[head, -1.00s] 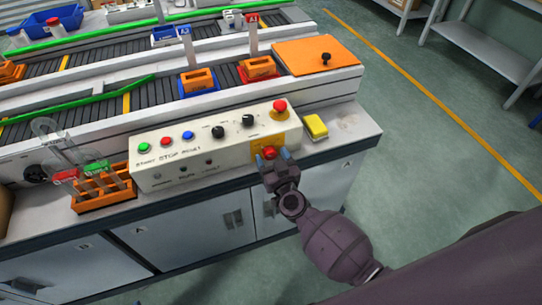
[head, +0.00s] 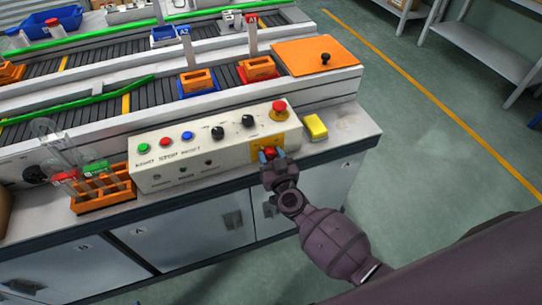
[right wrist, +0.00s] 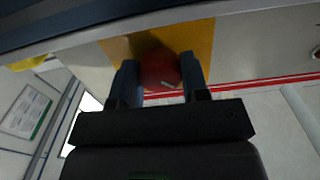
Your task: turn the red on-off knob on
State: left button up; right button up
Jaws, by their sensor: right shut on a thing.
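The red on-off knob (head: 270,153) sits on a yellow plate (head: 284,143) on the front face of the white control box (head: 217,155), at its right end. My right gripper (head: 270,158) is shut on the knob. In the right wrist view the red knob (right wrist: 159,69) lies between the two dark fingers of the gripper (right wrist: 161,80), against the yellow plate (right wrist: 205,42). A short pale mark shows on the knob's lower part. My left gripper does not show.
A red emergency button (head: 279,105) is on top of the box, above the knob. A yellow block (head: 315,126) lies just right of the box. An orange rack (head: 103,196) with tubes stands to its left. The conveyor (head: 110,95) runs behind.

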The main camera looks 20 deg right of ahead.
jog(key=m, duration=0.9)
jog(key=shift+m, duration=1.2)
jog(key=m+b, duration=0.1)
jog(key=m, duration=0.3)
jog(key=shift+m, duration=1.1)
